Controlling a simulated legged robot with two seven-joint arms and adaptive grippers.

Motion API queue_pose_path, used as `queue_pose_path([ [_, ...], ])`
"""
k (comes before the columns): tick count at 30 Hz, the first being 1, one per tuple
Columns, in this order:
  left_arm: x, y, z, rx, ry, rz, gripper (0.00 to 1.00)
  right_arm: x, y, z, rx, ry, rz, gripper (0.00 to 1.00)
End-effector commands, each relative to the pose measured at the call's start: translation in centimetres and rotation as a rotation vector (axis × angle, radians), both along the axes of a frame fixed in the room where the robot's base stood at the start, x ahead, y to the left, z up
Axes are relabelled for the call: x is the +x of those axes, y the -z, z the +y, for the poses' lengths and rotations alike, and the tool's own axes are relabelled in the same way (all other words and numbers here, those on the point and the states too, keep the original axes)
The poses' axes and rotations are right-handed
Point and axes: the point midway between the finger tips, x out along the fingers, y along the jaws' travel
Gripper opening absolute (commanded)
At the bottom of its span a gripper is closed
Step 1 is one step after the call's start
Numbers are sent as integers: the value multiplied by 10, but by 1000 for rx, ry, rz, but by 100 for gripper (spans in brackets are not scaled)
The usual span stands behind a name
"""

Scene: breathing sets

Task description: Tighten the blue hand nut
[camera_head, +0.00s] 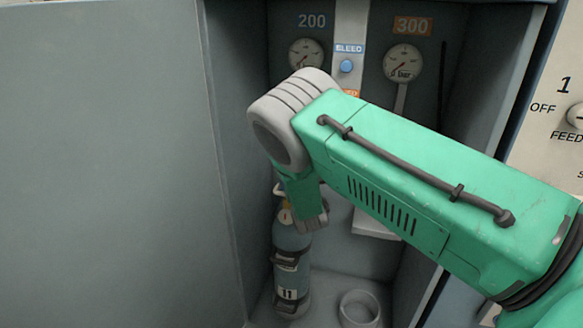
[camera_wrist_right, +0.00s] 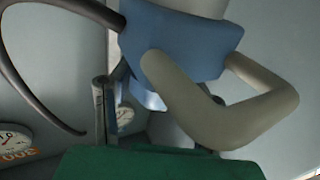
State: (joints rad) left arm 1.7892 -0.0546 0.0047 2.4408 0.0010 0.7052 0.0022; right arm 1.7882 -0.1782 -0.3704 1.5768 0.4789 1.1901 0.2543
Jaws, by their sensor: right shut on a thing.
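A blue part (camera_wrist_right: 176,38), which looks like the blue hand nut, fills the upper middle of the right wrist view. My right gripper (camera_wrist_right: 192,65) shows there as bent beige-grey finger parts against it, shut on it. In the head view my green right arm reaches in from the right and bends down into an open cabinet. The arm's end is above and in front of a blue-grey gas cylinder (camera_head: 291,268) standing upright at the cabinet's left. The arm hides the cylinder's top, and I cannot make out the nut or the fingertips in that view. My left gripper is not in view.
Two gauges (camera_head: 403,62) (camera_head: 306,54) and a blue BLEED button (camera_head: 347,66) are on the cabinet's back wall. A round ring or cup (camera_head: 359,309) is on its floor. A dark curved hose (camera_wrist_right: 20,85) runs left of the blue part. Cabinet side walls flank the arm.

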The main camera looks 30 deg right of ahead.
Motion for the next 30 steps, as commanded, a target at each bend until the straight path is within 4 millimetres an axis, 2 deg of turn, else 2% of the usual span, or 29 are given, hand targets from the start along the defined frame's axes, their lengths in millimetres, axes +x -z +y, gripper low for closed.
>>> queue_pose_path([
  [6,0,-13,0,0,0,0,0,-1,-1,-3,2,-198,1,14],
  [13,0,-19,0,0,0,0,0,-1,0,-4,1,-417,-1,14],
  [21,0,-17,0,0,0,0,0,-1,1,-4,0,-651,-1,14],
  [30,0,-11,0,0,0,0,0,0,1,-4,0,-828,0,14],
])
